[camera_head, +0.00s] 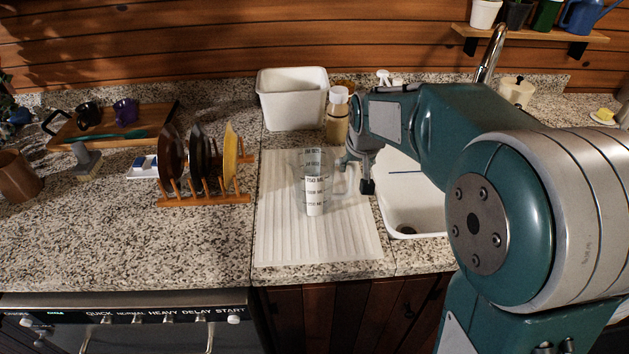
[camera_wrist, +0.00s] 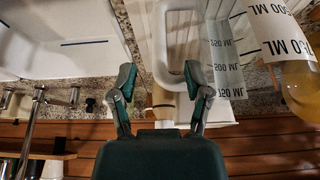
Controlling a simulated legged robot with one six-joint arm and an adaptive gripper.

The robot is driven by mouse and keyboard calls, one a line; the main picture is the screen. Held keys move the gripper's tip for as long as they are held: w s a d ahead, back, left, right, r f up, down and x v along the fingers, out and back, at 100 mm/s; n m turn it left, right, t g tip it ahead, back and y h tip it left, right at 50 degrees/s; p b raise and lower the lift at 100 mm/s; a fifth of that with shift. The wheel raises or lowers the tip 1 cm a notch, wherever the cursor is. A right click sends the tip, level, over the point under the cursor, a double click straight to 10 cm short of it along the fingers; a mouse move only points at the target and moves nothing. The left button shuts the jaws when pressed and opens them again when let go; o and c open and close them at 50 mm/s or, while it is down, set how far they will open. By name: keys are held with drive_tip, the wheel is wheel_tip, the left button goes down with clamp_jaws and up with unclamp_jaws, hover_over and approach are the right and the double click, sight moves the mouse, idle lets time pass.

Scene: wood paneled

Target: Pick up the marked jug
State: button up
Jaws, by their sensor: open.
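The marked jug (camera_head: 314,190) is a clear measuring jug with printed ML lines, upright on the white ribbed drain mat (camera_head: 280,235). Its handle points right, toward my gripper (camera_head: 364,186). My gripper is open, just right of the handle and apart from the jug body. In the wrist view the jug's ML scale (camera_wrist: 224,62) looks upside down. The pale loop handle (camera_wrist: 163,45) shows ahead of and partly between the fingers of my gripper (camera_wrist: 160,75). I cannot tell whether a finger touches the handle.
A dish rack (camera_head: 205,198) with plates stands left of the mat. A white bin (camera_head: 291,100) and a capped bottle (camera_head: 337,118) stand behind the jug. The sink (camera_head: 403,215) lies right of the mat, partly hidden by my arm. The mat's front is clear.

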sight(354, 172)
drive_tip(key=shift+x, duration=2.75)
clamp_jaws()
